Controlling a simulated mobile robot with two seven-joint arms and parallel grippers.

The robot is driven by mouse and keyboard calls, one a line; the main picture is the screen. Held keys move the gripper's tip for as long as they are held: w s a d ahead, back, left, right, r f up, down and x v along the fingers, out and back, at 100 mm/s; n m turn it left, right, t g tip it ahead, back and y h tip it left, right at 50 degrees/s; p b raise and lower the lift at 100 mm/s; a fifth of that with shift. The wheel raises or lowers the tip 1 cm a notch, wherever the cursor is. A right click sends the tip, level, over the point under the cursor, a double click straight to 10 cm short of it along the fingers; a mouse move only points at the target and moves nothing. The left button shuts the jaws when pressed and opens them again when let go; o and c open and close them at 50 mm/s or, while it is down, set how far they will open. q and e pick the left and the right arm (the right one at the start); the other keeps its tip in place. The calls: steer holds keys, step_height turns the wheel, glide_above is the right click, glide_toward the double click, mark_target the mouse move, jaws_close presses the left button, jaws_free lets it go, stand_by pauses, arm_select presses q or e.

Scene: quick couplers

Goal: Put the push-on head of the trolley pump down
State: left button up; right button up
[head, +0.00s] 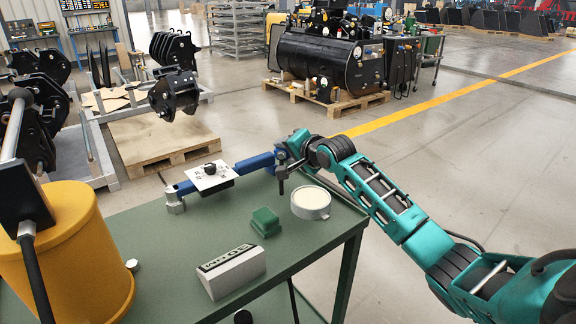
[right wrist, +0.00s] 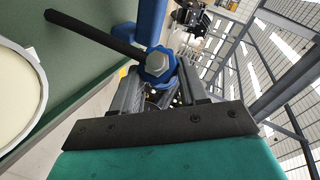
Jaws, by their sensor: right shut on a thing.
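My right gripper (head: 283,160) reaches in from the right over the far edge of the green table. Its jaws (right wrist: 163,85) are shut around a piece with a blue scalloped collar and steel hex centre (right wrist: 155,62), which I take to be the push-on head. A dark stem points down from it in the head view (head: 281,185). It is above the tabletop, close to the end of a blue bar (head: 255,163); whether they touch is unclear. The yellow trolley pump (head: 75,250) stands at the left with its black hose. My left gripper is not in view.
The green table (head: 160,260) bears a white plate with a black knob (head: 211,176), a steel fitting (head: 175,203), a round pale-topped tin (head: 310,204), a green block (head: 265,222) and a grey lettered block (head: 232,272). Bare tabletop lies around these blocks.

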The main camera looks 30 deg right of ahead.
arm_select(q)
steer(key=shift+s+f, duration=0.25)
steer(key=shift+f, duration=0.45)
arm_select(e)
steer(key=shift+f, duration=1.75)
steer(key=shift+f, duration=0.2)
steer(key=shift+f, duration=0.4)
steer(key=o, duration=1.3)
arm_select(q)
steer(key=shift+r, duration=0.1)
